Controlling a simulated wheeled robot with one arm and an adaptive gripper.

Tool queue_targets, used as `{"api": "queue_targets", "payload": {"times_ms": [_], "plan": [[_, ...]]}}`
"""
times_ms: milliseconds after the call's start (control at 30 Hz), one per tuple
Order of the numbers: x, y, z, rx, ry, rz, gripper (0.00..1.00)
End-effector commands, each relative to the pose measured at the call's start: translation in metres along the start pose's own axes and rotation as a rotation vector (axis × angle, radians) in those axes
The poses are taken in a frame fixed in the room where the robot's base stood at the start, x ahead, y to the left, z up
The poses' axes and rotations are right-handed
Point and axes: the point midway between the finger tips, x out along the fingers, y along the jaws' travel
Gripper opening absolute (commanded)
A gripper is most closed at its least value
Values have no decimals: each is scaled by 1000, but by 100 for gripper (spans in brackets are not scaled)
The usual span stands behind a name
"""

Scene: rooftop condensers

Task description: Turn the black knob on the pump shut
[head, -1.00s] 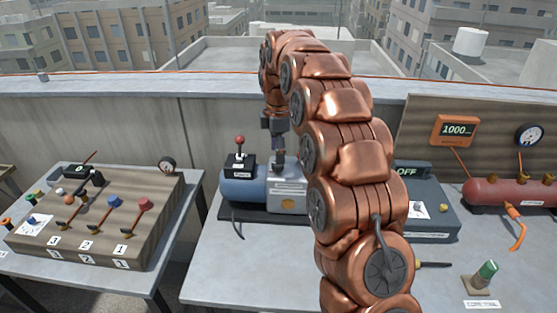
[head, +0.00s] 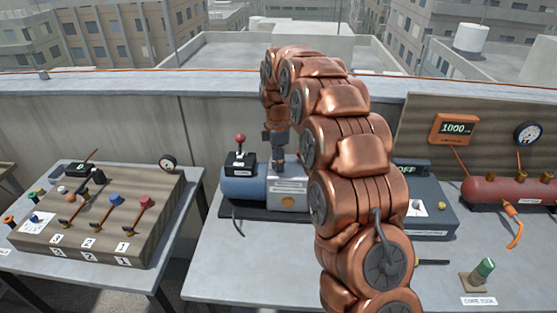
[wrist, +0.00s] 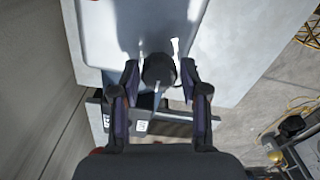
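The pump (head: 243,188) has a blue cylinder and a silver block (head: 288,191) and sits on a dark base on the middle table. The black knob (wrist: 159,71) shows in the wrist view between the two fingers of my gripper (wrist: 160,78). The fingers are apart, with a narrow gap on each side of the knob. In the head view my gripper (head: 278,160) points down over the silver block, and the knob cannot be made out there.
A red-topped lever (head: 240,140) stands on the pump, left of my gripper. A grey box with an OFF display (head: 407,170) and a red tank (head: 507,190) are at right. A wooden valve board (head: 100,215) is on the left table. The middle table's front left is clear.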

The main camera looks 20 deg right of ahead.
Motion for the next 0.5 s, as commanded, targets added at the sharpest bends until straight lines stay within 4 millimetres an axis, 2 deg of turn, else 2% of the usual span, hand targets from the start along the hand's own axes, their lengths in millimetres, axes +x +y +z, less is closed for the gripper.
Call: {"api": "queue_targets", "payload": {"times_ms": [33,367,500], "plan": [[0,0,0,0,0,0,36],[0,0,0,0,0,-1,2],[0,0,0,4,0,-2,1]]}}
